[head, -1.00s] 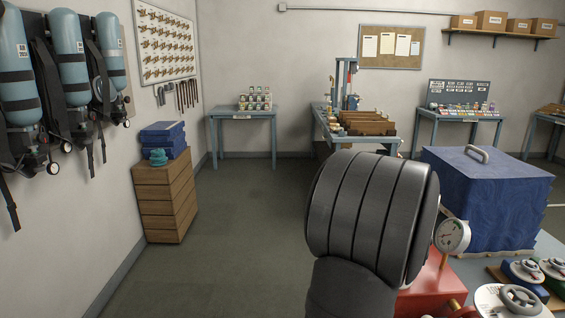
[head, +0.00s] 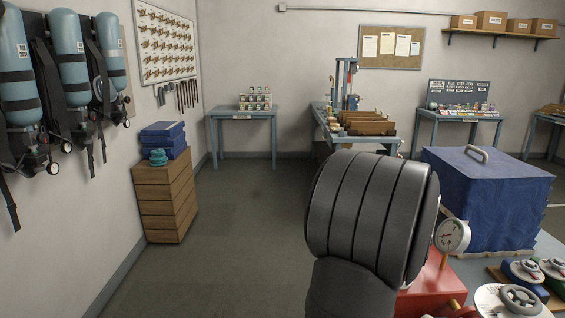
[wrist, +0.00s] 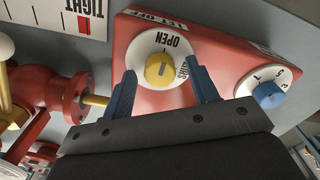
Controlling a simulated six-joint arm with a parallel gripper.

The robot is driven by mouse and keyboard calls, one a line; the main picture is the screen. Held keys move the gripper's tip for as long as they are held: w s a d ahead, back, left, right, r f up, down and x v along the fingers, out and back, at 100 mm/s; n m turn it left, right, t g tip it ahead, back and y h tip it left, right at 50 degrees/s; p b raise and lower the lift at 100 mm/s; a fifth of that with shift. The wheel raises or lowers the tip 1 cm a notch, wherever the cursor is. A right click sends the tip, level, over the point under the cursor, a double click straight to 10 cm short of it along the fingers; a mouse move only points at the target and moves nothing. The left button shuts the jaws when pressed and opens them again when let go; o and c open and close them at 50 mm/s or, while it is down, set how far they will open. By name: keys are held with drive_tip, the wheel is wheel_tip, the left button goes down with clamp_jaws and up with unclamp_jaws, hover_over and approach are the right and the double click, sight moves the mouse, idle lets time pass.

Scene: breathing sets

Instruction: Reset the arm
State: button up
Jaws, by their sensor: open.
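In the wrist view my gripper (wrist: 157,95) is open, its two blue fingers apart. A yellow knob (wrist: 160,71) on a white dial marked OPEN and SHUT shows between and beyond the fingers. I cannot tell whether the fingers touch it. The knob sits on a red box (wrist: 210,60). In the head view a dark ribbed part of my arm fills the lower middle and hides most of the red box (head: 430,290); my gripper does not show there.
A blue numbered knob (wrist: 268,94) and red pipework (wrist: 55,98) flank the gripper. In the head view a gauge (head: 452,235), a blue covered box (head: 490,200) and handwheels (head: 520,298) stand right of my arm.

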drive_tip(key=m, duration=0.4)
drive_tip(key=shift+m, duration=1.9)
